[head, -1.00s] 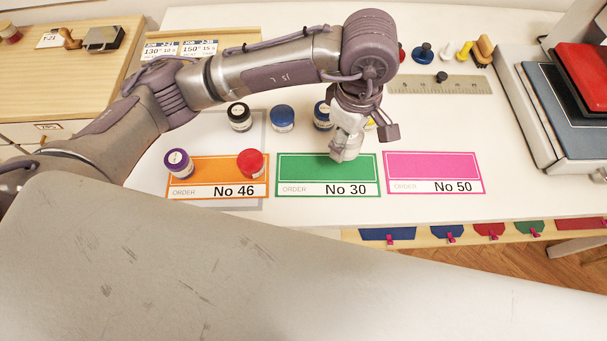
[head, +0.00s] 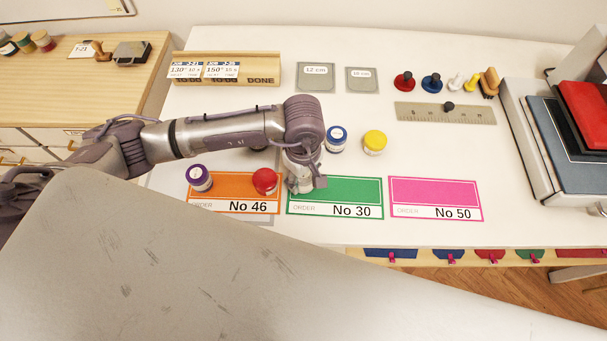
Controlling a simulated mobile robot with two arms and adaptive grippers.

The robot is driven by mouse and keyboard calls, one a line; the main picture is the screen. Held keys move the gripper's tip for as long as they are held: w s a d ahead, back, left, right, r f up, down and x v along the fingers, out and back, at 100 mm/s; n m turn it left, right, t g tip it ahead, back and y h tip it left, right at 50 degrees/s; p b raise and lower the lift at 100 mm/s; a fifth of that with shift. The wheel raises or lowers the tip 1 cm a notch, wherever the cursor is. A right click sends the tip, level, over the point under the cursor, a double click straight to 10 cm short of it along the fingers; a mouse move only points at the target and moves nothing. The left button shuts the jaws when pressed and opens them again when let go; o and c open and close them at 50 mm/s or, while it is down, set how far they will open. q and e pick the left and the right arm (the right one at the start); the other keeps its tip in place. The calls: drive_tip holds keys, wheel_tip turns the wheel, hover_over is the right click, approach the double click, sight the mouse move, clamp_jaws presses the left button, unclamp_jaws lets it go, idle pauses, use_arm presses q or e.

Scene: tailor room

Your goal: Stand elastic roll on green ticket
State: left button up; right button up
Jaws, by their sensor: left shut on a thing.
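The green ticket (head: 350,190), marked No 30, lies flat between an orange and a pink ticket. My left gripper (head: 302,186) points down at its left end and covers part of it. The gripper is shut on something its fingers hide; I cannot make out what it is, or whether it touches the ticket. Behind the ticket stand a blue roll (head: 337,138) and a yellow roll (head: 375,143). A purple roll (head: 200,178) and a red roll (head: 265,181) stand at the orange ticket (head: 233,191). A dark roll is mostly hidden behind my left arm. My right gripper is not in view.
The pink ticket (head: 435,192) lies to the right and is bare. A ruler (head: 445,113) and several coloured knobbed tools lie behind it. A press with a red top (head: 583,110) stands at the right. A wooden card rack (head: 240,68) stands at the back left.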

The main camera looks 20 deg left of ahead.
use_arm(q)
drive_tip(key=shift+f, duration=0.7)
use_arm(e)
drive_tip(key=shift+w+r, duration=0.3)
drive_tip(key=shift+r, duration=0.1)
use_arm(q)
drive_tip(key=shift+f, duration=0.1)
drive_tip(key=shift+f, duration=0.15)
drive_tip(key=o, duration=1.1)
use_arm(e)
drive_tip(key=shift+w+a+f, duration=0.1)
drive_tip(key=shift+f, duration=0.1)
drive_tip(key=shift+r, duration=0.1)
